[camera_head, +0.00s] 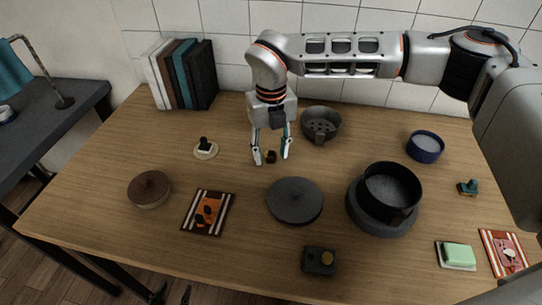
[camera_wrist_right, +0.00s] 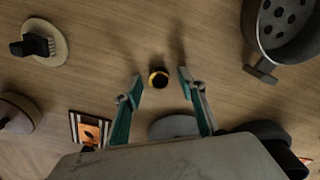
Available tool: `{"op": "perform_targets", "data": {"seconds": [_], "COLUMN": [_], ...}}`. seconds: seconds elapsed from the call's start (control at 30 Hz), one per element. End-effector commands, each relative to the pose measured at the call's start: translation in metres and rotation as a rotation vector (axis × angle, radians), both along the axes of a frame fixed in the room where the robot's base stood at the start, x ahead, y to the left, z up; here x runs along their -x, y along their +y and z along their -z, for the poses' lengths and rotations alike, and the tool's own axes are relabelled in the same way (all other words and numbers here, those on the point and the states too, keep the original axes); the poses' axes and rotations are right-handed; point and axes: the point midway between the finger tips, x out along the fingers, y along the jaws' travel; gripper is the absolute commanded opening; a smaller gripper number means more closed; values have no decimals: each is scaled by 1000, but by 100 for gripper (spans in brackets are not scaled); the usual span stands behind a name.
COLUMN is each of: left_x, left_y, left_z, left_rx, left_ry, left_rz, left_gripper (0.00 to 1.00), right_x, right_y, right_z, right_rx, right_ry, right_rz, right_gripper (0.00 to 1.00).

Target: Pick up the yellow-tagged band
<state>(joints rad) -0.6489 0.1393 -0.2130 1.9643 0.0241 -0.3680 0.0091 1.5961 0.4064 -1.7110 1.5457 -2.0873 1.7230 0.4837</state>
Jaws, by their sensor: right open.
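The yellow-tagged band (camera_head: 271,157) is a small dark round piece with a yellow edge, lying on the wooden table. It also shows in the right wrist view (camera_wrist_right: 158,77), in the gap between the fingertips. My right gripper (camera_head: 271,155) points down over it, open and empty, with one finger on each side of the band. In the wrist view the fingers (camera_wrist_right: 160,76) stand apart from the band; I cannot tell their exact height. Two dark tips (camera_head: 172,294) at the bottom edge of the head view may be my left gripper; its opening is unclear.
A perforated pan (camera_head: 320,124) stands behind right, a brush on a round coaster (camera_head: 206,150) to the left. In front are a flat dark lid (camera_head: 295,201), a black pot (camera_head: 392,187) and an orange patterned mat (camera_head: 208,212). Books (camera_head: 181,75) stand at the back left.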

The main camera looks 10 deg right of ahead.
Motion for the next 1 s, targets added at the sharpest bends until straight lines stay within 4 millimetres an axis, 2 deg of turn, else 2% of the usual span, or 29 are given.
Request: {"op": "perform_targets", "data": {"seconds": [0.17, 0.2, 0.3, 0.33, 0.77, 0.93, 1.0], "left_x": [-1, -1, -1, -1, 0, 0, 0], "left_y": [0, 0, 0, 0, 1, 1, 1], "left_z": [-1, -1, -1, 0, 2, 2, 2], "left_rx": [0, 0, 0, 0, -1, -1, -1], "left_ry": [-2, -2, -2, -2, 3, 3, 3], "left_rz": [-1, -1, -1, -1, 0, 0, 0], "left_gripper": [40, 40, 40, 40, 40, 40, 40], "right_x": [0, 0, 0, 0, 0, -1, -1], "right_y": [0, 0, 0, 0, 0, 0, 0], "right_z": [1, 0, 0, 0, -3, -17, -28], "right_rx": [0, 0, 0, 0, 0, 1, -1], "right_ry": [0, 0, 0, 0, -2, -3, -5], "right_rz": [0, 0, 0, 0, 0, 0, -1], "right_gripper": [40, 38, 12, 6, 6, 6, 6]}}
